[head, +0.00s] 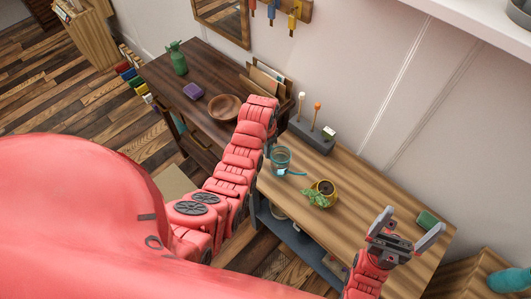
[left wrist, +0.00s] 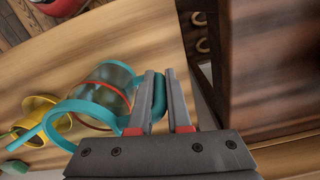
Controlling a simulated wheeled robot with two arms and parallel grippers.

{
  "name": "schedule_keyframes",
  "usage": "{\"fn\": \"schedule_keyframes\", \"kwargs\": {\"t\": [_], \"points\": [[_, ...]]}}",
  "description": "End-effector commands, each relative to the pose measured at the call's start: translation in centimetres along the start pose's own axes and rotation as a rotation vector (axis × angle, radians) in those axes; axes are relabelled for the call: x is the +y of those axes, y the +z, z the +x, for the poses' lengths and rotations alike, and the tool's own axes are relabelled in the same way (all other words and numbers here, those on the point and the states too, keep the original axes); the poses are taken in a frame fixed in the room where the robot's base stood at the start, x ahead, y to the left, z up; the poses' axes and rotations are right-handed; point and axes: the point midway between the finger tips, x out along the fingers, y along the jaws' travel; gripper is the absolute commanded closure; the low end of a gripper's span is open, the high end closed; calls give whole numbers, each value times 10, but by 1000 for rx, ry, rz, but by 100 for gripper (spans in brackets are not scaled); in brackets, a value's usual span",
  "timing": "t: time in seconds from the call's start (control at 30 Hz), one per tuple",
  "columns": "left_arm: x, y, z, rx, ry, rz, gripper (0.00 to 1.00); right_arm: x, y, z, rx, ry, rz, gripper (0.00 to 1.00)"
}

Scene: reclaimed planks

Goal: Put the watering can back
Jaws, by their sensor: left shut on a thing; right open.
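The watering can (head: 281,157) has a clear body with teal rims, a teal spout and a teal handle. It is at the left end of the light wooden table (head: 370,205); I cannot tell whether it touches the top. In the left wrist view the watering can (left wrist: 105,90) also shows a red band, and my left gripper (left wrist: 163,85) is shut on its handle. In the head view that gripper is mostly hidden by my own arm. My right gripper (head: 405,232) is open and empty above the table's right part.
A yellow pot with a leafy plant (head: 323,192) stands near the can's spout. A dark holder (head: 312,136) with upright sticks is behind the can. A dark desk (head: 180,75) adjoins at left, with a wooden bowl (head: 224,107). A green block (head: 426,220) lies at right.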

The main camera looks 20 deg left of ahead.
Motion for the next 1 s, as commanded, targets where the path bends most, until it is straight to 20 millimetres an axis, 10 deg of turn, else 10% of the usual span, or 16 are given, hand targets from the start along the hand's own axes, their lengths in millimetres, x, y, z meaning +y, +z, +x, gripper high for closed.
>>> {"fn": "schedule_keyframes", "kwargs": {"t": [0.63, 0.67, 0.8, 1.0], "points": [[0, 0, 28, 1, 0, 0, 100, 1, -2, 11, 0, 0, 0, 0], [0, 0, 27, 0, -1, 0, 79, 1, -2, 13, 0, 0, 0, 0], [0, 0, 26, 0, -1, 0, 54, 1, -2, 13, 0, 0, 0, 0], [0, 0, 26, 0, 0, 0, 54, 1, -2, 13, 0, 0, 0, 0]]}}
